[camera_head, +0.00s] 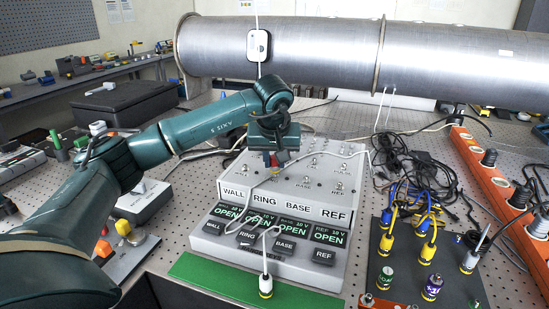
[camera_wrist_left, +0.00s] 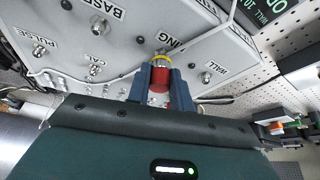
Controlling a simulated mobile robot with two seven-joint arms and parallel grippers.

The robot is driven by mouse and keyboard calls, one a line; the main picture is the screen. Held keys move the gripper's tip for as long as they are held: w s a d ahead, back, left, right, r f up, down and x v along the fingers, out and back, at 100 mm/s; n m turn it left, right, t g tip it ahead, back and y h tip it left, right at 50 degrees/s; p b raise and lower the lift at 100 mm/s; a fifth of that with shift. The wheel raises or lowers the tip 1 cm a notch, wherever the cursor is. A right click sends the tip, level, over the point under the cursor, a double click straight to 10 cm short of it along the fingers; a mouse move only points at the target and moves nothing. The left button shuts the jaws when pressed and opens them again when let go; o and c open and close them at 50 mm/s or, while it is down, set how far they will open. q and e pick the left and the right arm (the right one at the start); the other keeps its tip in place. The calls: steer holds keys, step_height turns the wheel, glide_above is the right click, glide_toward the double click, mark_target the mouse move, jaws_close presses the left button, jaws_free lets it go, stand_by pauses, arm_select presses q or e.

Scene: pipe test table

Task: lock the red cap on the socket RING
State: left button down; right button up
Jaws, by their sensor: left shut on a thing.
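The red cap (camera_wrist_left: 160,80), with a yellow band at its far end, is held between the two blue fingers of my left gripper (camera_wrist_left: 160,88). In the head view my left gripper (camera_head: 274,160) is over the top panel of the grey test box (camera_head: 225,183), and a little red shows between its fingers. In the wrist view the yellow end of the cap is at the metal socket (camera_wrist_left: 161,54) beside the RING label. Whether it is seated or locked there I cannot tell. My right gripper is not in view.
WALL socket (camera_wrist_left: 206,77) and BASE socket (camera_wrist_left: 98,27) are on either side of RING. The box displays (camera_head: 290,228) read OPEN. A white-and-yellow plug (camera_head: 265,284) stands on the green strip (camera_head: 205,278). Loose cables (camera_head: 405,165) and an orange power strip (camera_head: 495,190) lie right.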

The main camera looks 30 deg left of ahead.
arm_select(q)
steer(key=shift+f+b, duration=0.35)
steer(key=shift+f, duration=0.3)
steer(key=c, duration=1.7)
jaws_free()
steer(key=shift+c, duration=0.2)
jaws_close()
steer(key=m+p, duration=0.1)
steer(key=m, duration=0.1)
steer(key=shift+a+m+h, duration=0.15)
steer(key=shift+m+h, duration=0.15)
steer(key=shift+h, duration=0.1)
steer(key=m+h, duration=0.1)
steer(key=m, duration=0.1)
steer(key=shift+f+m+t, duration=0.1)
steer(key=shift+m+t, duration=0.2)
steer(key=shift+t, duration=0.1)
steer(key=o, duration=0.6)
jaws_free()
